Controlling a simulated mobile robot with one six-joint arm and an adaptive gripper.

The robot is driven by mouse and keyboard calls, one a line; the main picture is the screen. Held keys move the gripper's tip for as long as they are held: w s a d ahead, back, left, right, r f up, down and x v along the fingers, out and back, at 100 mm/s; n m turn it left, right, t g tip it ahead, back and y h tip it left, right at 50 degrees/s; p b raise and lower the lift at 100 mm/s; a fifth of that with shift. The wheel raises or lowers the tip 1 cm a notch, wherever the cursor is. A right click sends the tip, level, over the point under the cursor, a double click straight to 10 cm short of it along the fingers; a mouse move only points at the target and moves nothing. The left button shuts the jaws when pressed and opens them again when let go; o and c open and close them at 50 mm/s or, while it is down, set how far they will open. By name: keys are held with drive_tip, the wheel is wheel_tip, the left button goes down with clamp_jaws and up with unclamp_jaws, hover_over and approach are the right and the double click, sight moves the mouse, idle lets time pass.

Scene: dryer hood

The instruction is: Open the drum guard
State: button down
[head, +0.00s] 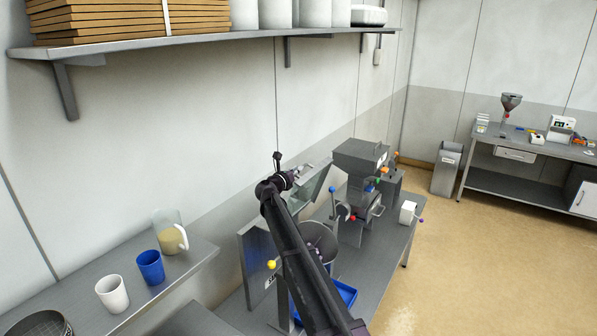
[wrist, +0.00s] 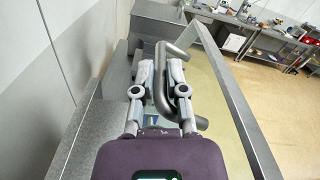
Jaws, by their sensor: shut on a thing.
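The drum guard (head: 317,184) is a clear, grey-framed panel, tilted up above the drum (head: 320,238) in the head view. In the wrist view its frame edge (wrist: 238,97) runs down the right side. Its dark grey bar handle (wrist: 181,54) passes between my gripper's fingers. My gripper (wrist: 161,72) is shut on this handle, one finger on each side. In the head view my arm crosses in front of the drum and hides part of it; the fingers are too small there to make out clearly.
A side bench at the left holds a jug (head: 168,232), a blue cup (head: 150,267) and a white cup (head: 112,293). A grey machine (head: 359,160) stands on the bench right of the guard. A wall shelf (head: 215,38) hangs above. The floor at the right is clear.

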drive_tip(key=shift+a+f, duration=0.15)
drive_tip(key=shift+a, duration=0.05)
drive_tip(key=c, duration=0.9)
unclamp_jaws()
drive_tip(key=shift+o, duration=1.1)
drive_tip(key=shift+f, duration=0.1)
drive_tip(key=shift+w, duration=0.1)
